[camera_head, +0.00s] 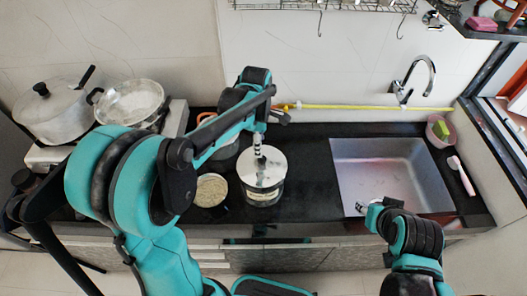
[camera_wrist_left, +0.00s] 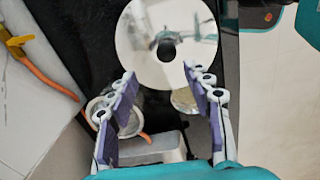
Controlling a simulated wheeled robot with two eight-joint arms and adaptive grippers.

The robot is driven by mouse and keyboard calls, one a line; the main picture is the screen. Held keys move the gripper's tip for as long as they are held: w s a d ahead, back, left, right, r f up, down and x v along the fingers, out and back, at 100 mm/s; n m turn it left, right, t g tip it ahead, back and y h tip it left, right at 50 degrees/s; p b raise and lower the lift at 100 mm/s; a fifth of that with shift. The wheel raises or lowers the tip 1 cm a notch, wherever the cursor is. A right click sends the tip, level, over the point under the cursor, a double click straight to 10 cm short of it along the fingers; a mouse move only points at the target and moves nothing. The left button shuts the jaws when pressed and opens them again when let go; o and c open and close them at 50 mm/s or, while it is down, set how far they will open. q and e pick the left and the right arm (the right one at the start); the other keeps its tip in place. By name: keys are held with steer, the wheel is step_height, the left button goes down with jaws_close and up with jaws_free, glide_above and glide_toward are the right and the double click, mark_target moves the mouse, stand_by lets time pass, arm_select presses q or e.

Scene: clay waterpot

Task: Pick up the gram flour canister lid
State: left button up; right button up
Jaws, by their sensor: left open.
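The canister (camera_head: 263,196) is a clear jar with a pale label, standing on the black counter left of the sink. Its round, shiny metal lid (camera_head: 262,167) is on top. The lid also shows in the left wrist view (camera_wrist_left: 140,35), with a dark round spot at its middle. My left gripper (camera_head: 258,146) is above the lid in the head view. In the left wrist view its purple-padded fingers (camera_wrist_left: 160,78) are apart, with nothing between them, and point toward the lid. My right gripper (camera_head: 366,207) is over the sink's front left edge; its finger opening is too small to judge.
A bowl of pale grains (camera_head: 211,190) stands left of the canister, and a pot (camera_head: 225,151) stands behind it. The steel sink (camera_head: 405,165) is to the right. A stove with a pot (camera_head: 52,112) and a pan (camera_head: 130,102) is at the left.

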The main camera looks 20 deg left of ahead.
mark_target(262, 159)
arm_select(q)
steer(key=d+f+n, duration=0.1)
steer(key=d+f, duration=0.1)
steer(key=f, duration=0.1)
steer(key=shift+w+d, duration=0.1)
steer(key=shift+d, duration=0.05)
steer(key=f, duration=0.1)
steer(key=s+a+f+b, duration=0.1)
steer(key=s+f, duration=0.1)
steer(key=shift+a+f, duration=0.15)
steer(key=shift+a, duration=0.2)
steer(key=shift+a+f+b, duration=0.1)
steer(key=shift+f+b, duration=0.2)
steer(key=shift+f, duration=0.1)
steer(key=shift+w+f, duration=0.1)
steer(key=shift+w, duration=0.05)
steer(key=shift+w+d+f, duration=0.1)
steer(key=shift+w+d, duration=0.3)
steer(key=shift+d, duration=0.15)
steer(key=c, duration=1)
steer(key=shift+a, duration=0.2)
jaws_close()
arm_select(e)
steer(key=shift+s+d+f, duration=0.1)
steer(key=shift+s+f, duration=0.2)
steer(key=shift+s, duration=0.45)
